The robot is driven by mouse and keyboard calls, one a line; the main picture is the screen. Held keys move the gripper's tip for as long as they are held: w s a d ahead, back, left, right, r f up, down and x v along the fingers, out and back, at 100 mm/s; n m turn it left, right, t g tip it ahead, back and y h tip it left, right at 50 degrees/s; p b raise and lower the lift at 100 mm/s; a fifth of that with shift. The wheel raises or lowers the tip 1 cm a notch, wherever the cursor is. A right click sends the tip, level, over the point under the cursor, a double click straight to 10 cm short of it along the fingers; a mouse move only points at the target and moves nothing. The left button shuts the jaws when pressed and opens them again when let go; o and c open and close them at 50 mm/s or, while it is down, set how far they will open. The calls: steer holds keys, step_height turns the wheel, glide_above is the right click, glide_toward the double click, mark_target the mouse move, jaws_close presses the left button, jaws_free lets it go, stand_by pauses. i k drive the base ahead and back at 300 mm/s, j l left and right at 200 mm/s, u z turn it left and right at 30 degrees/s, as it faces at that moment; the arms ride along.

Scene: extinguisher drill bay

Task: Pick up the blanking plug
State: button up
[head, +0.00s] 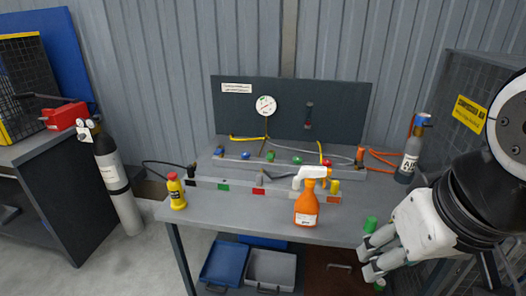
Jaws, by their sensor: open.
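My gripper (366,258) is at the lower right in the head view, with its fingers spread apart and nothing seen between them. A small green cylinder (371,224) stands by the bench's right front corner, just above the upper finger in the picture. It may be the blanking plug, but no label shows. Another small green piece (380,284) shows below the lower finger; I cannot tell what it is.
An air cylinder (410,155) stands at the right. A gauge (265,105) is on the back panel. Blue (222,262) and grey (270,268) trays lie below.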

mark_target(296, 184)
steer(key=i+l, duration=0.1)
steer(key=i, duration=0.35)
steer(key=i+l+u, duration=0.1)
steer(key=i, duration=0.35)
